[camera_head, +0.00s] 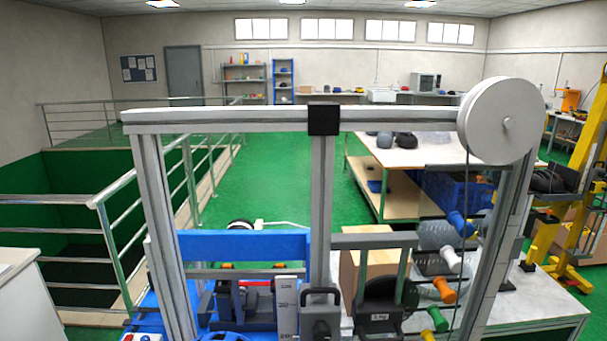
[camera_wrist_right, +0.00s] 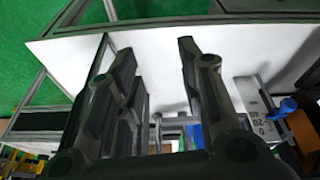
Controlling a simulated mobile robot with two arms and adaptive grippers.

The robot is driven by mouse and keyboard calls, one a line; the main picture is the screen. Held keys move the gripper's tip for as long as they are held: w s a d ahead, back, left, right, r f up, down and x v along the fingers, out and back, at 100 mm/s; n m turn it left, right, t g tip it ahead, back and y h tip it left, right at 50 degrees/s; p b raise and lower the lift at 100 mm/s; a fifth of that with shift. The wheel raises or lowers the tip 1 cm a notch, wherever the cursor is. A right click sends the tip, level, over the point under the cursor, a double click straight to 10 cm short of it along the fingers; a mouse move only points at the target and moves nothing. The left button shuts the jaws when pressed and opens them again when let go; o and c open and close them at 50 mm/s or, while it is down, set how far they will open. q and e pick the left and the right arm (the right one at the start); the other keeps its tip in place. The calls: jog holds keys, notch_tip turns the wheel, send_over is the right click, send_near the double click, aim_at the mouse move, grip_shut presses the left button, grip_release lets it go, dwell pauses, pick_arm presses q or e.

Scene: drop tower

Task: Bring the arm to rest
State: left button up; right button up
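My right gripper (camera_wrist_right: 155,52) shows in the right wrist view with its two dark fingers spread apart and nothing between them. Behind the fingers are a white surface and metal rails. No arm or gripper of mine can be made out in the head view, so my left gripper is not seen. The drop tower frame (camera_head: 322,190) stands upright in the middle of the head view, with a light top beam and a black block on it. A white pulley wheel (camera_head: 500,120) sits at its upper right, with a cord hanging down.
A blue crossbar (camera_head: 243,246) runs across the tower's lower left. Coloured handles (camera_head: 445,290) and a dark 5 kg weight (camera_head: 380,308) are at the lower right. Railings (camera_head: 120,235) edge a sunken area at left. A yellow lift (camera_head: 590,180) stands at right. Green floor shows behind.

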jog(key=s+f+g+b, duration=0.1)
jog(key=s+f, duration=0.1)
jog(key=f, duration=1.1)
jog(key=s+f+b, duration=0.1)
jog(key=s+f, duration=0.1)
jog(key=f, duration=1)
pick_arm(q)
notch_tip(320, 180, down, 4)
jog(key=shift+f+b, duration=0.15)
jog(key=shift+b, duration=0.9)
pick_arm(e)
jog(key=s+d+f+g, duration=0.1)
jog(key=s+d+f, duration=0.2)
jog(key=s+f, duration=1.2)
jog(key=shift+s+f, duration=0.25)
jog(key=shift+f, duration=0.4)
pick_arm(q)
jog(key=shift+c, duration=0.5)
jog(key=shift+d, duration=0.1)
pick_arm(e)
jog(key=shift+d+n, duration=0.15)
jog(key=shift+n, duration=0.15)
